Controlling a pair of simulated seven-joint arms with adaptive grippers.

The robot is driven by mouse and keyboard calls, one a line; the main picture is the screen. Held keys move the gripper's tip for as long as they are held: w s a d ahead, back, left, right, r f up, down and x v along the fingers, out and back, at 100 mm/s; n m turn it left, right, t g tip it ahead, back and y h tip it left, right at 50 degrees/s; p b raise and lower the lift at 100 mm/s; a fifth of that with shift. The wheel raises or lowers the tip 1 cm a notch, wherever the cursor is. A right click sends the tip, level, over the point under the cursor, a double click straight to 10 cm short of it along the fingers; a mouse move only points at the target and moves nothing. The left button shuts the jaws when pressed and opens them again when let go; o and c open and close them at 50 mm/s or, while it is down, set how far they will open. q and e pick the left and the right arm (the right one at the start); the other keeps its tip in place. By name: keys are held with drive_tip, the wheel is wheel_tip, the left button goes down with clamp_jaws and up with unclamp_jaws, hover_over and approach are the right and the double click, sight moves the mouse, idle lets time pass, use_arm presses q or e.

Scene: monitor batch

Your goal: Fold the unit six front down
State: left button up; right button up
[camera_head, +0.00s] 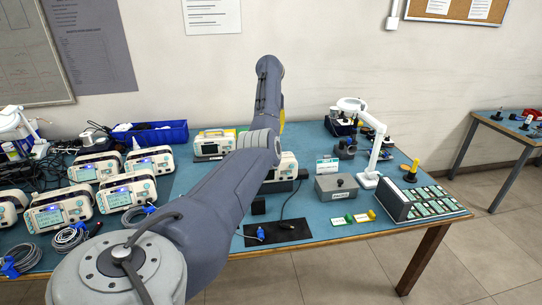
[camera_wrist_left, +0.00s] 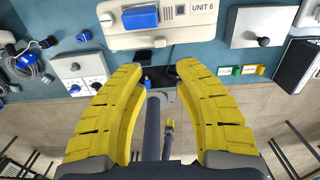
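Unit six, a white monitor case labelled UNIT 6 (camera_wrist_left: 170,37), stands at the top of the left wrist view with a blue part (camera_wrist_left: 140,18) on it. In the head view a white monitor (camera_head: 287,168), probably the same one, shows partly behind my left arm. My left gripper (camera_wrist_left: 159,72) has its two yellow fingers spread apart, with nothing between them, just short of the case's near edge. In the head view my arm hides most of this gripper. My right gripper is not in view.
Several similar monitors (camera_head: 127,191) with coiled cables crowd the table's left. A blue bin (camera_head: 152,135) stands at the back. A grey box (camera_head: 336,187), a white lamp (camera_head: 376,150) and a card rack (camera_head: 394,201) stand right. A black mat (camera_head: 278,233) lies near the front edge.

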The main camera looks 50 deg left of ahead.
use_arm(q)
wheel_tip(320, 180, down, 13)
drive_tip(key=shift+d+f, duration=0.1)
idle(0.7)
drive_tip(key=shift+c, duration=0.4)
clamp_jaws()
idle(0.4)
